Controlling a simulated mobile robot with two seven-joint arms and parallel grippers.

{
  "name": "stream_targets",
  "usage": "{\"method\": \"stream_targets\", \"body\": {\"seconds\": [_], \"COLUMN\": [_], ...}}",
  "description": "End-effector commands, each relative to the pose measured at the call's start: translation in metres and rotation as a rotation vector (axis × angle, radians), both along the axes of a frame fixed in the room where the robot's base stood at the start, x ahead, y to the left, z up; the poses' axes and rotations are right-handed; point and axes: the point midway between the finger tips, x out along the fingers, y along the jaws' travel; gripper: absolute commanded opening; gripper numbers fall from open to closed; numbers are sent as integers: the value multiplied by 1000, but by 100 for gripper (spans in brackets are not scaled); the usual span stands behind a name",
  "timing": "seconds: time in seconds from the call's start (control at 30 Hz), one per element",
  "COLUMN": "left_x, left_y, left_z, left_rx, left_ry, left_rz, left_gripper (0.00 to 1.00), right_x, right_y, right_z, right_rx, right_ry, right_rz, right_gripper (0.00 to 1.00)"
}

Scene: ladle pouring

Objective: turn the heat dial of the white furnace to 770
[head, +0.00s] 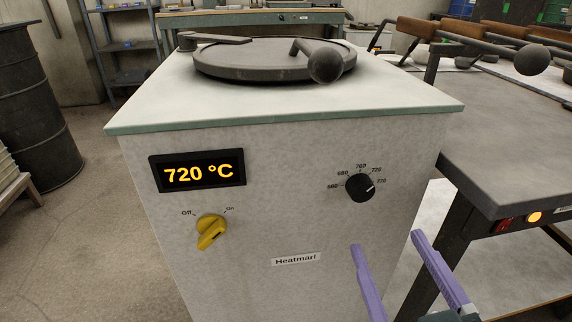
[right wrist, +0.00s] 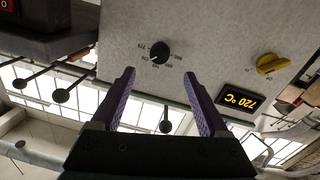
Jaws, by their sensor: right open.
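The white furnace (head: 280,220) stands in the middle of the head view. Its black heat dial (head: 360,187) is on the right of the front face, and its white mark points right and slightly up, toward the 770 label. The dial also shows upside down in the right wrist view (right wrist: 160,52). The display (head: 197,174) reads 720 °C. My right gripper (head: 387,242) is open and empty, with its purple fingers below and in front of the dial, apart from it. In the right wrist view the fingers (right wrist: 159,73) point toward the dial. My left gripper is not in view.
A yellow Off/On switch (head: 211,231) sits below the display. A round dark lid (head: 268,59) with a ball-ended handle lies on the furnace top. A dark table (head: 505,165) with long-handled tools stands close at right. A dark barrel (head: 38,120) stands at left.

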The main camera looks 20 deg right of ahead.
Motion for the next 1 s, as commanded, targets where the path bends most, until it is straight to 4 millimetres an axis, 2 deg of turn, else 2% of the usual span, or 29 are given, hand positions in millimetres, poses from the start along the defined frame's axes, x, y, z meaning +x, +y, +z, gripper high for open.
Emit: {"method": "stream_targets", "body": {"seconds": [0.17, 0.4, 0.53, 0.7, 0.93, 1.0], "left_x": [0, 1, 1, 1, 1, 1], "left_y": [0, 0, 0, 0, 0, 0], "left_z": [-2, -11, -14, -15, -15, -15], "left_rx": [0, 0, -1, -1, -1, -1], "left_ry": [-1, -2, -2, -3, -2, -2], "left_rz": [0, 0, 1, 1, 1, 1], "left_gripper": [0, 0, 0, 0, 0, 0], "right_x": [24, 68, 84, 93, 93, 93], "right_y": [-7, -21, -26, -28, -28, -28], "right_z": [2, 1, 1, 2, 2, 2], "right_rx": [-2, -2, -2, -1, 0, 0], "right_ry": [-7, -7, -5, -2, -1, -1], "right_rz": [-2, 0, 0, 0, 0, 0], "right_gripper": [78, 78, 78, 78, 78, 70]}}
